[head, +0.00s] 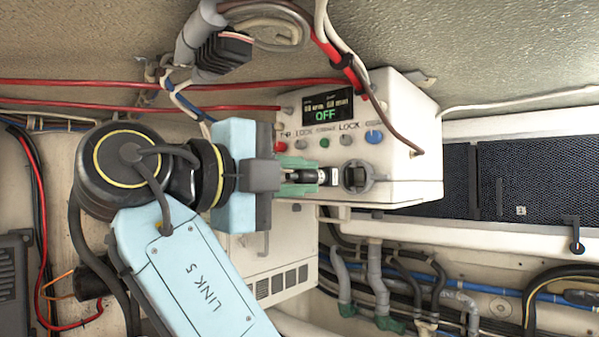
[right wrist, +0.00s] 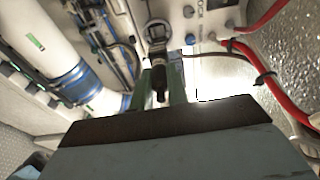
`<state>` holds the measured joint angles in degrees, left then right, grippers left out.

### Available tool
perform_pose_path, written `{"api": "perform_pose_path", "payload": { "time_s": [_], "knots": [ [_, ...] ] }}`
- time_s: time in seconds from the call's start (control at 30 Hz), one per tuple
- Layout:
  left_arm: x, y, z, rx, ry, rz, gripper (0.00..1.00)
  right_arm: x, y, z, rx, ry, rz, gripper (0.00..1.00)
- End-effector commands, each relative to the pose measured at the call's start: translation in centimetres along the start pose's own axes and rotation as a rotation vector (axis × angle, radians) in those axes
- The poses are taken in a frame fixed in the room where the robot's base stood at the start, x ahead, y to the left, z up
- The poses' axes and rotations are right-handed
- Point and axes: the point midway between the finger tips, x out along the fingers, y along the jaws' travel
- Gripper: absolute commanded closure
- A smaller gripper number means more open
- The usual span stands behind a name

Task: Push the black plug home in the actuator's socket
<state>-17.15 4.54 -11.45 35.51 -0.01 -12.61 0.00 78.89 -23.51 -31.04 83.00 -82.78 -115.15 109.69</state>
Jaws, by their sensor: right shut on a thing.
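The actuator is a white box (head: 418,150) with a small display reading OFF and a row of coloured buttons. Its socket (head: 357,177) is a dark opening with a grey ring, low on the front face; the ring also shows in the right wrist view (right wrist: 158,32). My right gripper (head: 303,176) is shut on the black plug (head: 310,176), its green fingers on either side. In the right wrist view the plug (right wrist: 160,85) sits between the fingers, in line with the socket. The plug's front is close to the socket; contact is hard to tell. My left gripper is out of view.
Red cables (head: 180,83) run along the wall, and a brown cable loops down over the box front. A white vented cabinet (head: 270,265) sits below the actuator. Grey hoses (head: 378,285) and pipes crowd the lower right. A dark mesh panel (head: 520,180) is at right.

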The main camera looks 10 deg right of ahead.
Motion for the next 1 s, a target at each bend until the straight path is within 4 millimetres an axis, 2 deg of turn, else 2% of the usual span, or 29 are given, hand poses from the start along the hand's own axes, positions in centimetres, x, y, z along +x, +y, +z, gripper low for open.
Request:
{"api": "perform_pose_path", "payload": {
  "time_s": [0.6,1.0],
  "knots": [
    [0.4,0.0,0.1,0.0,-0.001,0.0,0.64,5.0,0.0,0.8,0.0,-0.001,-0.001,1.0],
    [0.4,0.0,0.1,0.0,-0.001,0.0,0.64,5.7,0.0,0.9,0.001,-0.002,0.0,1.0]
  ]
}}
